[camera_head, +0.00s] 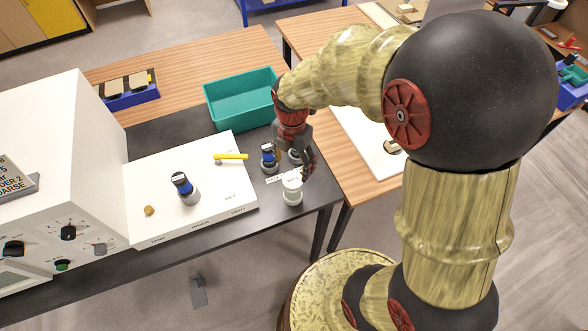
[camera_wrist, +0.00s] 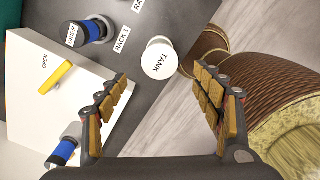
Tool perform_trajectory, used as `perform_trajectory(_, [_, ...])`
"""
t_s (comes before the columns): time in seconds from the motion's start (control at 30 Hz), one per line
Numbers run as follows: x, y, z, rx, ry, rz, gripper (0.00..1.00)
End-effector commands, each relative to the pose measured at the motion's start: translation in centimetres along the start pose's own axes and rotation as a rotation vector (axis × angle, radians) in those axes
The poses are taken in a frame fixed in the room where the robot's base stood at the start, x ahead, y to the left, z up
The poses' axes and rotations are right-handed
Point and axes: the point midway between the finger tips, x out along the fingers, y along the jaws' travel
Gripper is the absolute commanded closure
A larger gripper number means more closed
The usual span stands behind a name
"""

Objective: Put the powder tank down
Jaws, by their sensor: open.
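The powder tank (camera_head: 292,190) is a pale cylinder with a white lid, upright on the dark bench (camera_head: 225,237) near its front right edge. In the wrist view its round lid (camera_wrist: 160,58) reads TANK and shows whole. My gripper (camera_head: 295,164) is just behind and above the tank in the head view, pointing down. In the wrist view my gripper (camera_wrist: 162,76) has its two fingers wide apart, with the lid showing between and just beyond the fingertips. No finger visibly touches the tank.
A blue-banded bottle (camera_head: 269,158) stands by the RACK 1 label (camera_wrist: 122,40), close to the tank. Another blue-banded bottle (camera_head: 183,188) and a yellow handle (camera_head: 231,156) are on the white unit (camera_head: 215,185). A teal bin (camera_head: 240,97) lies behind.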

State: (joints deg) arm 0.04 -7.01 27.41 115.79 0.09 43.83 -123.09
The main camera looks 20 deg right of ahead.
Motion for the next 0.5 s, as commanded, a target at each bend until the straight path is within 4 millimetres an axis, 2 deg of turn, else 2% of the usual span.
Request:
perform_trajectory(0.17, [-2.8, -0.4, -0.2, 0.152, -0.021, 0.038, 0.33])
perform_trajectory(0.27, [-5.7, -1.1, -0.8, 0.361, -0.036, 0.086, 0.33])
perform_trajectory(0.5, [-12.8, -4.2, -2.7, 0.967, -0.023, 0.243, 0.33])
